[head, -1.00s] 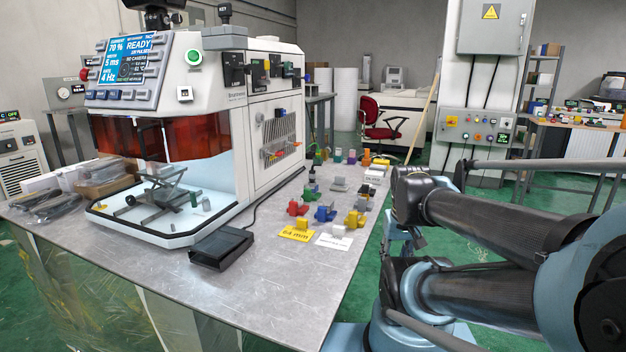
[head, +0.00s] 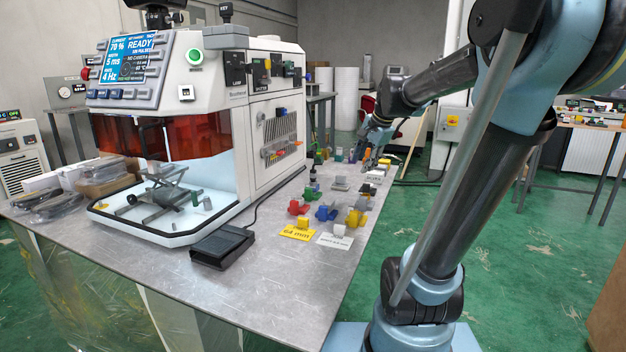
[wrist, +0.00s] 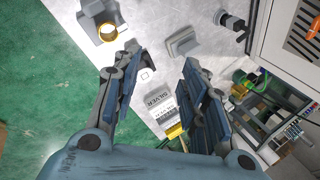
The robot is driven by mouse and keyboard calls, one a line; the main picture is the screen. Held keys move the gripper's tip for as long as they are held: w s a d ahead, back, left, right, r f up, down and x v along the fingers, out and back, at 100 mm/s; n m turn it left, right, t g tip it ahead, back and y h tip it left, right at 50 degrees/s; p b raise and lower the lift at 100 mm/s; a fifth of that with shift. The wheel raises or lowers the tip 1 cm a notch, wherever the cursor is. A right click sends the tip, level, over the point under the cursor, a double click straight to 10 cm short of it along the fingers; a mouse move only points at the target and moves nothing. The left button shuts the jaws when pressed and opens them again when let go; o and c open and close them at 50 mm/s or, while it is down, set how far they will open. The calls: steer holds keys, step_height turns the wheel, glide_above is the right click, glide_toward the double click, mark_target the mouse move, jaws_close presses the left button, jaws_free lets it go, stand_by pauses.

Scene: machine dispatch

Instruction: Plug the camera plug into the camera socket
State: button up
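My gripper (head: 368,146) is over the far right part of the table, beside several small coloured plugs. In the wrist view my gripper (wrist: 158,62) is open, with nothing between its fingers. A grey block with a yellow ring (wrist: 106,32) is at the upper left. A row of black sockets (head: 260,73) runs along the machine's upper side, some with coloured pieces. Labels are too small to tell which is the camera socket or camera plug.
The white laser machine (head: 262,140) fills the table's left and middle. Red (head: 298,207), blue (head: 326,213) and yellow (head: 355,218) pieces stand near the table's right edge. A black pedal (head: 221,246) sits in front. The front tabletop is mostly clear.

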steer(key=w+a+r+m+g+y, duration=0.3)
steer(key=w+a+r+m, duration=0.2)
steer(key=w+a+m, duration=0.6)
glide_toward(314, 170)
steer(key=x, duration=0.5)
steer(key=shift+x, duration=3)
steer(key=shift+w, duration=0.15)
jaws_close()
